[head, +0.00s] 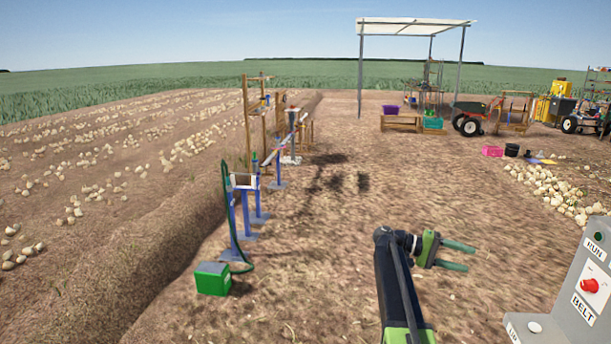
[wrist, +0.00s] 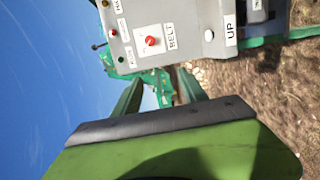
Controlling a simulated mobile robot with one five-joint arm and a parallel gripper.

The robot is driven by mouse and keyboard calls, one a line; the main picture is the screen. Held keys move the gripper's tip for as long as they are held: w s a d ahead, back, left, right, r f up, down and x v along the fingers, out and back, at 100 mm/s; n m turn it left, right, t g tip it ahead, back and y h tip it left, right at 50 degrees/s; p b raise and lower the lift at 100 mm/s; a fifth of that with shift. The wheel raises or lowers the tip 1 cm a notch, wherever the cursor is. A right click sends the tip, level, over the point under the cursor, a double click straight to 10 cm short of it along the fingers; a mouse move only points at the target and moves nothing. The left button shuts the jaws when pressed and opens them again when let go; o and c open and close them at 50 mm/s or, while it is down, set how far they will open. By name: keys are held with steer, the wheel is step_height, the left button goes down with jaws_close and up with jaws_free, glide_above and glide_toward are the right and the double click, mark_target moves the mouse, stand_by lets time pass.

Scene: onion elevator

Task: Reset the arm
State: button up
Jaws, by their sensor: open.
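My gripper (head: 458,255) is at the end of my raised arm in the lower middle of the head view. Its two green fingers are apart, point right, and hold nothing. In the wrist view my gripper (wrist: 160,88) shows two dark green fingers spread apart, with a grey control box (wrist: 150,38) beyond them. The same box (head: 570,300) stands at the lower right of the head view, to the right of the gripper and apart from it. It carries a red knob (head: 590,286) and labels reading RUN, BELT and UP.
A green box with a hose (head: 213,279) and blue stands (head: 243,205) line the ditch at left. Onion piles (head: 560,190) lie at right. A white canopy (head: 415,25), a wooden bench (head: 400,122) and carts stand farther back. The bare soil in the middle is mostly clear.

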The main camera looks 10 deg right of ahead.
steer(key=s+a+f+n+t+y+p, duration=0.1)
steer(key=a+f+y, duration=0.4)
steer(key=a, duration=0.9)
steer(key=s+a+f+n+t+y+p, duration=0.1)
steer(key=s+a+f+t+y, duration=0.3)
steer(key=a, duration=1)
steer(key=s+a+f+n+t+y+p, duration=0.2)
steer(key=s+a+f+y, duration=0.3)
steer(key=a, duration=0.9)
steer(key=shift+s+a+f+n+t+y, duration=0.35)
steer(key=shift+s+f+n+t, duration=0.2)
steer(key=shift+f, duration=0.4)
steer(key=shift+w, duration=0.1)
steer(key=shift+c, duration=0.4)
